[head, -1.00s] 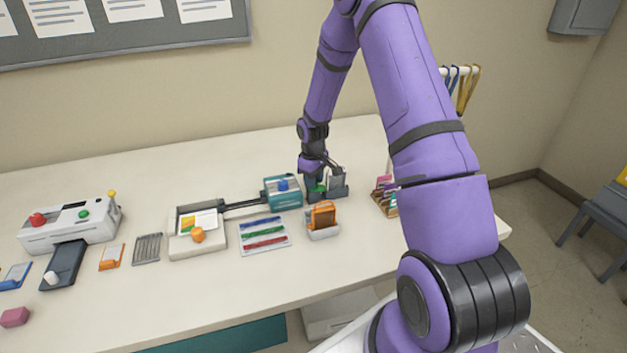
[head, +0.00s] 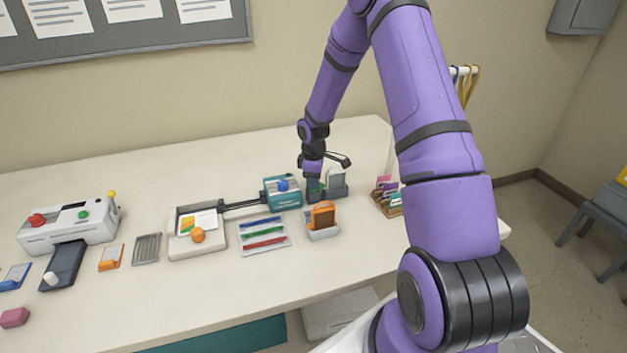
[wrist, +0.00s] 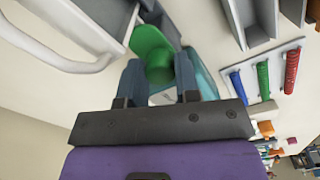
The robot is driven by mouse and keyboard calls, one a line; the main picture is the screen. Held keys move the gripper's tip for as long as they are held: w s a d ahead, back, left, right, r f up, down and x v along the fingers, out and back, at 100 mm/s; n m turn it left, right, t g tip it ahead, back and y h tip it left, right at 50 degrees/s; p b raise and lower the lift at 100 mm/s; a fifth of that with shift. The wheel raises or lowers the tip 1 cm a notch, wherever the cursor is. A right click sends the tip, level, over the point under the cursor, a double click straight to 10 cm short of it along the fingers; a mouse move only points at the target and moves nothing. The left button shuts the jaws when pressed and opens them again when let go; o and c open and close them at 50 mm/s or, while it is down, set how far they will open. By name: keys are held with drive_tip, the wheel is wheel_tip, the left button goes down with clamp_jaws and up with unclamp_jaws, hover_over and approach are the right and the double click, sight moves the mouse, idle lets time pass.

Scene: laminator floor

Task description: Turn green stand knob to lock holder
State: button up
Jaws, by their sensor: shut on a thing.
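The green stand knob (wrist: 153,48) shows in the wrist view between the fingers of my gripper (wrist: 160,75). My gripper is shut on the knob, with one finger at each side of it. In the head view my gripper (head: 314,183) points down at the dark grey stand (head: 338,190), and only a little green shows there. A light grey holder (head: 337,177) stands upright in the stand. My fingers hide part of the knob and the stand's left side.
A teal box with a blue knob (head: 282,192) stands close on the left. An orange piece in a white holder (head: 322,218) stands in front. A rack of coloured cards (head: 386,198) is to the right.

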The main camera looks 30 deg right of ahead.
drive_tip(key=o, duration=0.7)
drive_tip(key=shift+c, duration=0.2)
wheel_tip(320, 180, up, 11)
drive_tip(key=shift+s, duration=0.1)
idle(0.6)
drive_tip(key=s+a+r+m+t, duration=0.1)
drive_tip(key=s+a+r, duration=0.25)
drive_tip(key=r, duration=0.35)
drive_tip(key=s+a+r+m+h, duration=0.1)
drive_tip(key=s+a+r+m, duration=0.15)
drive_tip(key=s+r, duration=0.35)
drive_tip(key=s+a+r+m+t, duration=0.1)
drive_tip(key=s+a+r, duration=0.2)
drive_tip(key=r, duration=0.5)
drive_tip(key=s+a+r+m+t, duration=0.1)
drive_tip(key=s+a+r+m, duration=0.1)
drive_tip(key=s, duration=0.8)
drive_tip(key=s+a+r+m+t+y, duration=0.1)
drive_tip(key=s+a+r+m+t, duration=0.1)
drive_tip(key=s, duration=0.9)
wheel_tip(320, 180, up, 3)
drive_tip(key=shift+s+a+f+m, duration=0.15)
drive_tip(key=shift+s+a+m, duration=0.3)
drive_tip(key=shift+a, duration=0.8)
